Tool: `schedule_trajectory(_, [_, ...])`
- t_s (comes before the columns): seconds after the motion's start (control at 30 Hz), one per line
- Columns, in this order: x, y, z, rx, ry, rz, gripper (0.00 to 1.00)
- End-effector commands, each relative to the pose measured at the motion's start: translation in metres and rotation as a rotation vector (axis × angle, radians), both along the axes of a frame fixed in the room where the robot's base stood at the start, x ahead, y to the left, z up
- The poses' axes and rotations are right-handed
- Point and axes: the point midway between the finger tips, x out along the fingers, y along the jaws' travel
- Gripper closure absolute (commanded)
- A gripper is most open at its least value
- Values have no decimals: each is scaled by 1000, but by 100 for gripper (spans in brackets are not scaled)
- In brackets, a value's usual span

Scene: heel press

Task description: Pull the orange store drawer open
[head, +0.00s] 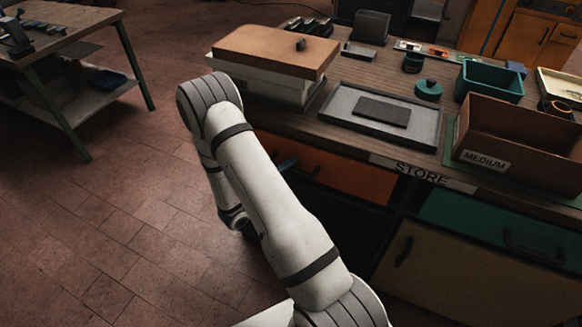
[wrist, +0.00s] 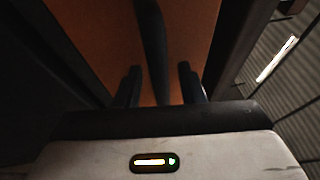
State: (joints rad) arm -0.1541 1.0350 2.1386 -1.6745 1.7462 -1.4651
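The orange store drawer (head: 350,176) is under the worktop edge, left of the STORE label (head: 422,173), and looks flush. My arm hides its left part in the head view. In the wrist view its orange front (wrist: 193,30) fills the middle. Its dark bar handle (wrist: 154,40) runs up the wrist picture between the two fingers of my gripper (wrist: 160,78). The fingers are apart, with orange showing between the handle and the right finger; the left finger is very close to the bar.
The worktop above holds a box with a brown lid (head: 277,50), a grey tray (head: 338,104) and a MEDIUM carton (head: 518,140). A green drawer (head: 500,226) and a tan cupboard door (head: 440,262) are to the right. Floor (head: 110,220) left of the bench is clear.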

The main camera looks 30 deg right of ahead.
Motion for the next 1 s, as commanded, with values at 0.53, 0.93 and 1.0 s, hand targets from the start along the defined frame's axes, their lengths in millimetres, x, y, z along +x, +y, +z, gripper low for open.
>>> schedule_trajectory(0.53, [0, 0, 0, 0, 0, -1, 91])
schedule_trajectory(0.93, [0, -1, 0, 1, 0, -1, 100])
schedule_trajectory(1.0, [0, -7, 0, 1, 1, -2, 100])
